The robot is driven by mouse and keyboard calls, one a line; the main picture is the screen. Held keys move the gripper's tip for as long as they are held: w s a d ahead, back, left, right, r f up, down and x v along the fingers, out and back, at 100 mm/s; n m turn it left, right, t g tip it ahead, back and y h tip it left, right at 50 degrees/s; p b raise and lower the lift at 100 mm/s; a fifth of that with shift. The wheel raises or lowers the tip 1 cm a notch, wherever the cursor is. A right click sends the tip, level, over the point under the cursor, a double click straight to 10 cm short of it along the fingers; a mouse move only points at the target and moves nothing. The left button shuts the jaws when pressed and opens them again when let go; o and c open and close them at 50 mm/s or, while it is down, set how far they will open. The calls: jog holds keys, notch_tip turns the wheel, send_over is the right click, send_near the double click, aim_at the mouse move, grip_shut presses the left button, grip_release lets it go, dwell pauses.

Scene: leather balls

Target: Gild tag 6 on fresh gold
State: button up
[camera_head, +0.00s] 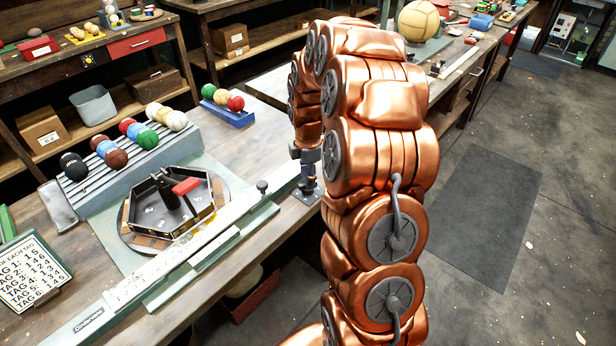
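A black hexagonal frame (170,237) with a red-topped lever (186,187) stands on a round wooden base (133,238) on the workbench; its inside is partly hidden. A white card (32,272) at the left edge lists several tags in rows, the last row reading TAG 6; its digits are small. No piece of gold foil and no separate tag 6 can be made out. My gripper (308,190) points down at the bench's right edge, beyond the dark-knobbed post (262,187). It is small and dark, and I cannot tell whether its fingers are open or shut.
A stepped grey rack (118,180) holds black, brown, blue, red, green and cream balls. A blue tray (228,112) holds more balls. A long pale rail (170,270) runs along the bench's front edge. A grey phone-like slab (58,205) leans left. Open floor lies right.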

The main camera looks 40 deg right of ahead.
jog(key=shift+f, duration=0.95)
grip_shut()
